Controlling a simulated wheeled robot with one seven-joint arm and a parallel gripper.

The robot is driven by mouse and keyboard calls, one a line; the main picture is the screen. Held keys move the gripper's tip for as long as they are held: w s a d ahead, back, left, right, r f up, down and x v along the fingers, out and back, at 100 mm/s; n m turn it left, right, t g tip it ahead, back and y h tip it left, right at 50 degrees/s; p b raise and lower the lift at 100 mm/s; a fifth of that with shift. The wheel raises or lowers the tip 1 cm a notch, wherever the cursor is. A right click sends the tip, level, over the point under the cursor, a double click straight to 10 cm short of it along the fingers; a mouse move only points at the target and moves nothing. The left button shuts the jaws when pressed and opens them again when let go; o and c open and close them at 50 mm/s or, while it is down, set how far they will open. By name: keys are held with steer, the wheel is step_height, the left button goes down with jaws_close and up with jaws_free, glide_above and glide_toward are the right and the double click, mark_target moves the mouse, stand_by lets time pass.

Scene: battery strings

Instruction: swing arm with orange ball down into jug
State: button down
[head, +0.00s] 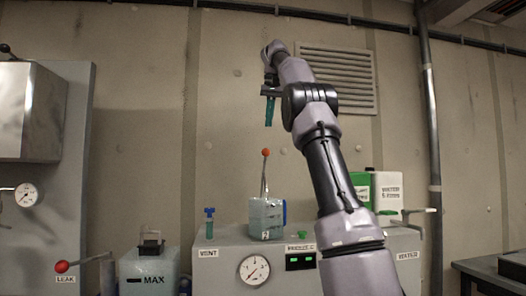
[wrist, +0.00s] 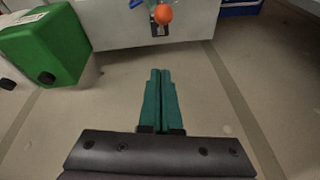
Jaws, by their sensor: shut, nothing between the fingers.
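The orange ball (head: 265,152) tops a thin metal arm (head: 263,178) that stands nearly upright at the jug (head: 266,218). The jug is translucent, pale blue-green and marked 2, on top of the grey cabinet. Whether the arm's foot is inside or behind the jug, I cannot tell. My gripper (head: 269,124), with teal fingers, hangs above the ball in the head view, apart from it. In the wrist view, my gripper (wrist: 160,72) is shut and empty, and the orange ball (wrist: 163,14) is beyond the fingertips at the top edge. The jug is not clearly seen there.
A grey cabinet (head: 223,262) carries a gauge, a green display and a teal VENT valve (head: 209,222). Green and white canisters (head: 387,190) stand behind my arm. A red-knobbed LEAK lever (head: 61,267) and a MAX tank (head: 148,271) are at left.

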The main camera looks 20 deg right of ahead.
mark_target(266, 150)
steer(key=f, duration=0.7)
steer(key=a+f, duration=0.1)
steer(key=f, duration=0.3)
steer(key=shift+w, duration=0.3)
steer(key=shift+s+a+f, duration=0.1)
steer(key=shift+s+f, duration=0.1)
steer(key=shift+s, duration=0.05)
steer(key=shift+s+a+f, duration=0.1)
steer(key=shift+s+f, duration=0.1)
steer(key=shift+s, duration=0.25)
steer(key=shift+s+a+f+t, duration=0.25)
steer(key=shift+s+f+t, duration=0.3)
steer(key=shift+s+f, duration=0.45)
steer(key=shift+s+a+f+t, duration=0.25)
steer(key=shift+s+f+t, duration=0.45)
steer(key=shift+s, duration=0.5)
steer(key=shift+f, duration=0.15)
